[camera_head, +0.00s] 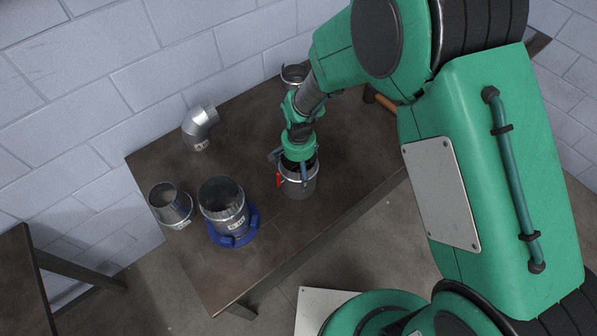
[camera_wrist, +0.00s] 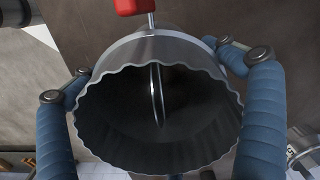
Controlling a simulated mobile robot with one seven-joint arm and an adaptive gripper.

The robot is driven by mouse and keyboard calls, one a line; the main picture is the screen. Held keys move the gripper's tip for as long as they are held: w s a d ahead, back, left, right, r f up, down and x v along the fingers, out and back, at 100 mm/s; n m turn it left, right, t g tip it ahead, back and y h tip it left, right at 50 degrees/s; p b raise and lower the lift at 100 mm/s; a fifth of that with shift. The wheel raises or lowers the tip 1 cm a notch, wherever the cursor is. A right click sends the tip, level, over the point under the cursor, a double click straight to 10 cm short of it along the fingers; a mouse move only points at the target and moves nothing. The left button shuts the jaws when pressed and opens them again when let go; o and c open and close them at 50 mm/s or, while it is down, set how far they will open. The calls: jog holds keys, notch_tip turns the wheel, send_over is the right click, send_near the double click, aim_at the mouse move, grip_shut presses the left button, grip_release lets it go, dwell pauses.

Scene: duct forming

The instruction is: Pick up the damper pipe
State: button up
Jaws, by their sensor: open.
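The damper pipe (camera_head: 298,187) is a grey metal tube with a red handle at its side, standing upright on the brown table. Its open, wavy-rimmed end fills the middle of the wrist view (camera_wrist: 205,55), with a thin disc edge-on inside and the red handle at the top. My gripper (camera_head: 291,168) is directly above the pipe, pointing down. In the wrist view its blue padded fingers (camera_wrist: 155,80) are open, one on each side of the pipe. I cannot tell whether either finger touches the wall.
A wide pipe (camera_head: 223,197) stands in a blue ring (camera_head: 236,236), left of the damper pipe. A tapered piece (camera_head: 170,205) is further left. A bent elbow (camera_head: 200,126) and another metal piece (camera_head: 294,74) are toward the wall. The table's (camera_head: 300,230) front is mostly clear.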

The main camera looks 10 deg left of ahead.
aim_at(299, 165)
jog(key=c, duration=1.1)
jog(key=shift+r, duration=0.1)
jog(key=shift+w+r, duration=0.1)
jog(key=shift+r, duration=0.75)
jog(key=shift+s+d+r, duration=0.1)
jog(key=shift+s+r, duration=0.05)
jog(key=shift+r, duration=0.3)
jog(key=shift+s+d+r, duration=0.1)
jog(key=shift+s+r, duration=0.05)
jog(key=shift+r, duration=0.3)
jog(key=s+d, duration=0.2)
jog(key=s, duration=0.2)
jog(key=s+d+r, duration=0.1)
jog(key=s+d, duration=0.1)
jog(key=s, duration=0.3)
jog(key=s+d, duration=0.3)
jog(key=s, duration=0.1)
jog(key=shift+s+r, duration=0.15)
jog(key=shift+s, duration=0.25)
jog(key=shift+a+r, duration=0.1)
